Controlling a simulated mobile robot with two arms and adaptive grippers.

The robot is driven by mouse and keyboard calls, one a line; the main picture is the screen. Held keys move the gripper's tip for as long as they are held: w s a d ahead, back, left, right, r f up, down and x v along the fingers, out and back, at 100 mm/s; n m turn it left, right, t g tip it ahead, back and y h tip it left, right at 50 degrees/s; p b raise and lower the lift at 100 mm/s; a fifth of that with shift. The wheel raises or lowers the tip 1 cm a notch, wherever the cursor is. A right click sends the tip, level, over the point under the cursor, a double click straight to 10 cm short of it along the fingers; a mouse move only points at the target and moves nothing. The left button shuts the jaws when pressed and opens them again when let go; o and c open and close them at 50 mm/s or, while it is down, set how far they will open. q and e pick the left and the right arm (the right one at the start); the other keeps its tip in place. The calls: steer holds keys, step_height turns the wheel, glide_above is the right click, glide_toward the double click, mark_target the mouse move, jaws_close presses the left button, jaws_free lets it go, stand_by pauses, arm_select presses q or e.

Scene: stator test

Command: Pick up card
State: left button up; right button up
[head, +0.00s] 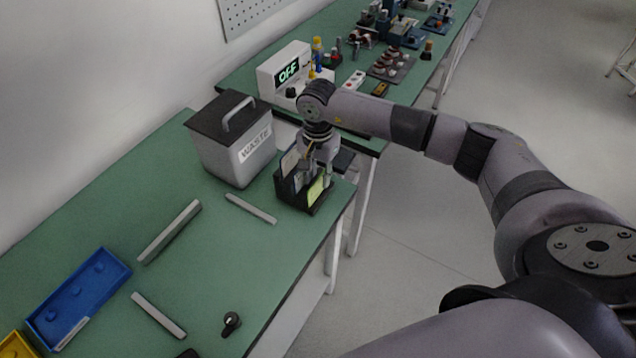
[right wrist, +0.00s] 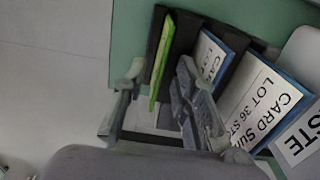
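A black card holder (head: 300,197) stands near the right edge of the green table. It holds a yellow-green card (head: 315,190) and white-faced cards. In the right wrist view, the green card (right wrist: 162,58) shows edge-on, and a white card (right wrist: 262,104) with blue edges reads "CARD SU… LOT 36". Another white card (right wrist: 211,56) is partly hidden by a finger. My right gripper (head: 314,172) points down over the holder. In the wrist view its fingers (right wrist: 160,70) are apart, one on each side of the green card, with gaps visible. My left gripper is out of view.
A grey waste bin (head: 236,150) with a dark, handled lid stands close left of the holder. Grey bars (head: 168,232), a blue tray (head: 78,298) and a small black part (head: 231,322) lie on the table.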

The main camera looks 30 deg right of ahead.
steer(key=shift+f, duration=0.15)
jaws_close()
stand_by(0.5)
